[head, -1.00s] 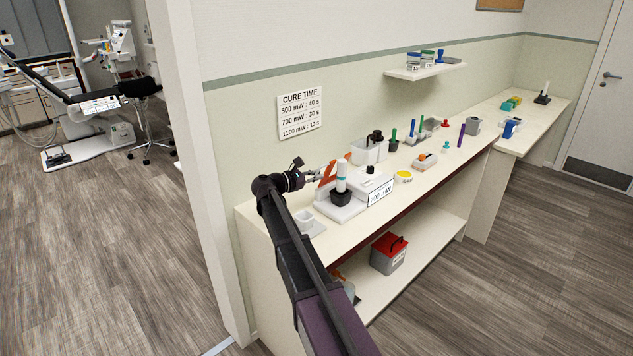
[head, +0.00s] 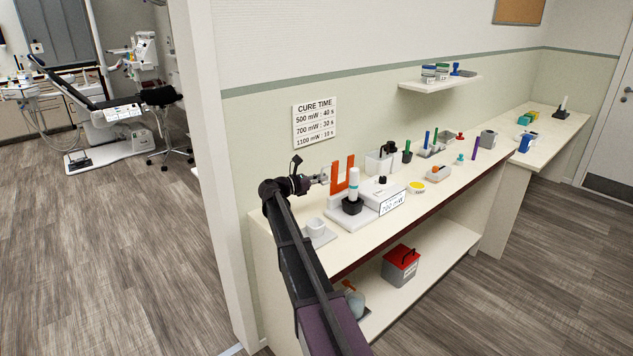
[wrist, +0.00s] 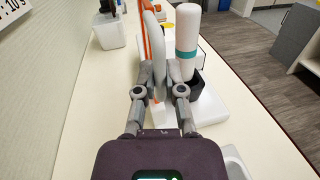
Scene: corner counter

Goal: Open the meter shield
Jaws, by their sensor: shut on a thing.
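The meter shield (head: 343,176) is an orange U-shaped flap. In the head view it stands nearly upright at the back left of the white meter base (head: 367,217). My gripper (head: 324,178) is at the shield's left side, shut on it. In the wrist view the shield (wrist: 147,28) shows as a thin orange strip by my fingers (wrist: 161,65); the fingers hide part of it. A white curing light with a teal band (head: 353,184) stands in a black holder in front of the shield, close to my right finger in the wrist view (wrist: 187,40).
A "700 mW" sign (head: 392,203) is on the meter's front. The wall is close behind.

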